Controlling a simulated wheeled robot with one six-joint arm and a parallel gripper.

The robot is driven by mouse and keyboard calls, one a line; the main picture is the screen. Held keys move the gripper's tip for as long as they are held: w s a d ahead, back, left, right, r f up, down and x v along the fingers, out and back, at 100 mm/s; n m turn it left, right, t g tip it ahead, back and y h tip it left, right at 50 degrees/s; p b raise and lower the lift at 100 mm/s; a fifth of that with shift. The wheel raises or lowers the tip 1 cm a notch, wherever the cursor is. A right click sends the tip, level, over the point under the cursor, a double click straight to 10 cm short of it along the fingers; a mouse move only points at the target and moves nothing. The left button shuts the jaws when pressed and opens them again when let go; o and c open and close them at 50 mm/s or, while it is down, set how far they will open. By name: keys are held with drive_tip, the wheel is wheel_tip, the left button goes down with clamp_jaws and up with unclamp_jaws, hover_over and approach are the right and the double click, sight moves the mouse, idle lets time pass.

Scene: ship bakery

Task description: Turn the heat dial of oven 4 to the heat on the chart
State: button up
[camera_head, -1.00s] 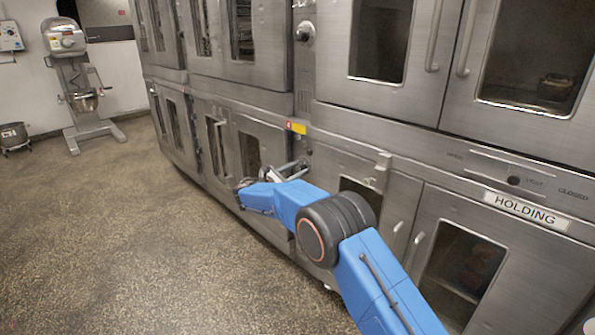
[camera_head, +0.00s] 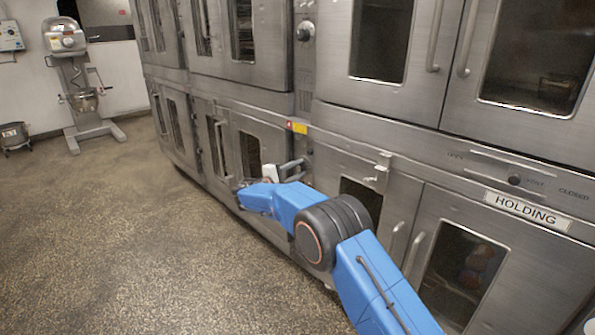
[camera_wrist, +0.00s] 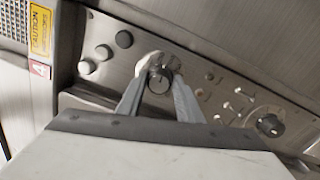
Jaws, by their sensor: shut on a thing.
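The wrist view shows a control panel (camera_wrist: 215,88) of brushed metal with a red tag marked 4 (camera_wrist: 40,70) beside it. A round black dial (camera_wrist: 159,80) with a light pointer line sits on this panel. My gripper (camera_wrist: 158,88) has its two fingers on either side of this dial, shut on it. In the head view my gripper (camera_head: 287,170) reaches the panel of the lower oven, below the red and yellow label (camera_head: 297,127); the dial is hidden there. The chart is not seen in either view.
A second black dial (camera_wrist: 270,125) is at the panel's right, with several small switches between. Several round buttons (camera_wrist: 103,52) are at its left. Oven doors with handles flank the panel, and a HOLDING cabinet (camera_head: 527,210) stands right. The floor (camera_head: 120,240) at left is clear.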

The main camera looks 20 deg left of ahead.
drive_tip(key=m, duration=0.4)
drive_tip(key=shift+r+m, duration=0.1)
drive_tip(key=shift+m, duration=0.2)
drive_tip(key=m, duration=0.4)
drive_tip(key=shift+h, duration=0.3)
drive_tip(key=shift+m, duration=0.4)
drive_tip(key=shift+w, duration=0.1)
drive_tip(key=o, duration=1)
drive_tip(key=shift+c, duration=0.2)
drive_tip(key=v, duration=1.7)
drive_tip(key=shift+s+a, duration=0.1)
drive_tip(key=shift+s, duration=0.1)
